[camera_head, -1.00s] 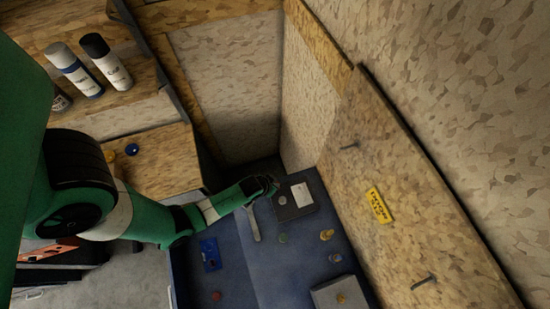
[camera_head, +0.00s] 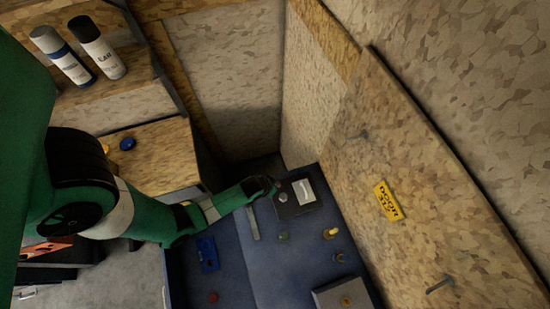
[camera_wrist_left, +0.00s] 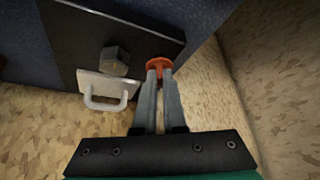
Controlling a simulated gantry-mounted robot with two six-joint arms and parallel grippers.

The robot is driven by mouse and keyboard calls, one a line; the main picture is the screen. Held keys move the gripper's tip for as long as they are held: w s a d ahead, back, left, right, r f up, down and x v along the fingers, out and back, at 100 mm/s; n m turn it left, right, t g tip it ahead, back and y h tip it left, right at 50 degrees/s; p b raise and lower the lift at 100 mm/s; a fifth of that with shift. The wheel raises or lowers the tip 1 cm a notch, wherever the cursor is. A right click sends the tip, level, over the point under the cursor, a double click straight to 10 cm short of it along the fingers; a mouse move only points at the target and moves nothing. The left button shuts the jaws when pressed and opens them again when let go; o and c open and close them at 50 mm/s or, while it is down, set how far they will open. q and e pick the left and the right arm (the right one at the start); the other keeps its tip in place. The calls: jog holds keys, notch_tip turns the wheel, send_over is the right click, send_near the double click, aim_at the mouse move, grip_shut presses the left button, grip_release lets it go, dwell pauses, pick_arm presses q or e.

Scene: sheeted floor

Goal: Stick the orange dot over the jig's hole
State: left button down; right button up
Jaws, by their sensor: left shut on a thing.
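My left gripper (camera_wrist_left: 158,76) is shut on a small orange dot (camera_wrist_left: 159,63), held at the fingertips. In the head view the gripper (camera_head: 273,185) is at the far edge of a dark plate, apparently the jig (camera_head: 288,211); the dot cannot be made out there. I cannot make out the hole. My right gripper is not in view.
On the blue sheet (camera_head: 262,270) lie a blue block (camera_head: 208,254), a red piece (camera_head: 213,297), small yellow pieces (camera_head: 331,233) and a grey box (camera_head: 328,294). A wooden panel with pegs (camera_head: 400,185) rises at right. Two spray cans (camera_head: 97,48) stand on the left shelf.

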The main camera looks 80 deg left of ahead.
pick_arm(q)
jog(key=shift+f, duration=0.1)
jog(key=shift+f+b, duration=0.35)
jog(key=shift+f+b, duration=0.3)
jog(key=shift+f, duration=0.1)
dwell(0.7)
jog(key=c, duration=0.9)
grip_release()
jog(key=p+v, duration=0.5)
jog(key=v, duration=0.6)
jog(key=shift+s+r, duration=0.15)
jog(key=shift+r, duration=0.2)
